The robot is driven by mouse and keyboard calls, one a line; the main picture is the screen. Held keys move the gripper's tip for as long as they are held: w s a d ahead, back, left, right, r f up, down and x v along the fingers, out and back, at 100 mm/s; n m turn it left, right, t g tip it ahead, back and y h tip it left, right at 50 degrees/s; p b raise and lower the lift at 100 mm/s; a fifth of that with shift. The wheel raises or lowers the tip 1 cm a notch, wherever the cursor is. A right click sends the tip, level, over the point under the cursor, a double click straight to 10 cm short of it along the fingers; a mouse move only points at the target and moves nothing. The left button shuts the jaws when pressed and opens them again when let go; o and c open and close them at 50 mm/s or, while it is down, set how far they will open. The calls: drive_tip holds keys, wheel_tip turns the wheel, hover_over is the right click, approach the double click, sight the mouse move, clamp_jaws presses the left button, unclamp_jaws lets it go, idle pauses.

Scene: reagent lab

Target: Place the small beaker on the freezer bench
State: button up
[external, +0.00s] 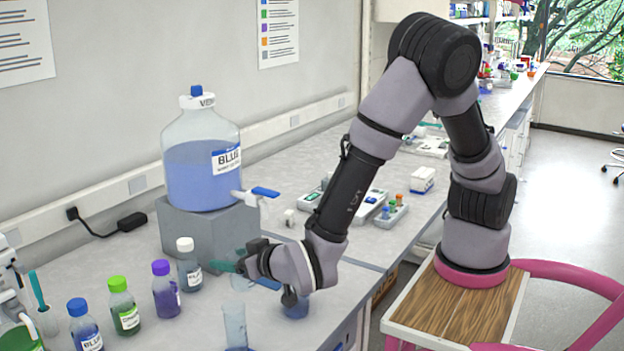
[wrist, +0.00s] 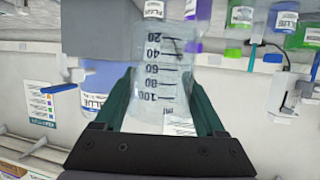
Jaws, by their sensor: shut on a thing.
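The small beaker (wrist: 163,62) is clear, with dark graduation marks up to 100. In the wrist view it sits between the two green fingers of my gripper (wrist: 162,92), which is shut on it. In the external view my gripper (external: 232,267) is low over the near bench, in front of the grey block. The held beaker is hard to make out there, a faint clear shape (external: 241,281) by the fingers. I cannot tell whether it touches the bench top. No surface is labelled as the freezer bench.
A large BLUE carboy (external: 202,160) stands on a grey block (external: 208,236) behind my gripper. Several capped bottles, including a purple-capped one (external: 166,290), stand to the left. A clear cylinder (external: 235,325) and a blue-tinted vessel (external: 295,306) stand nearby. Racks and devices occupy the farther bench (external: 300,165).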

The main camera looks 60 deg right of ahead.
drive_tip(key=s+f, duration=0.1)
drive_tip(key=f, duration=0.3)
drive_tip(key=s+d+f, duration=0.1)
drive_tip(key=f, duration=0.4)
drive_tip(key=s+d+f, duration=0.1)
drive_tip(key=f, duration=0.3)
drive_tip(key=shift+d+f, duration=0.15)
drive_tip(key=shift+d, duration=0.05)
drive_tip(key=shift+f, duration=0.15)
drive_tip(key=o, duration=1.3)
drive_tip(key=shift+s+a+r, duration=0.1)
drive_tip(key=shift+r, duration=0.1)
drive_tip(key=v, duration=1.1)
drive_tip(key=shift+s+a+r, duration=0.1)
drive_tip(key=shift+s, duration=0.25)
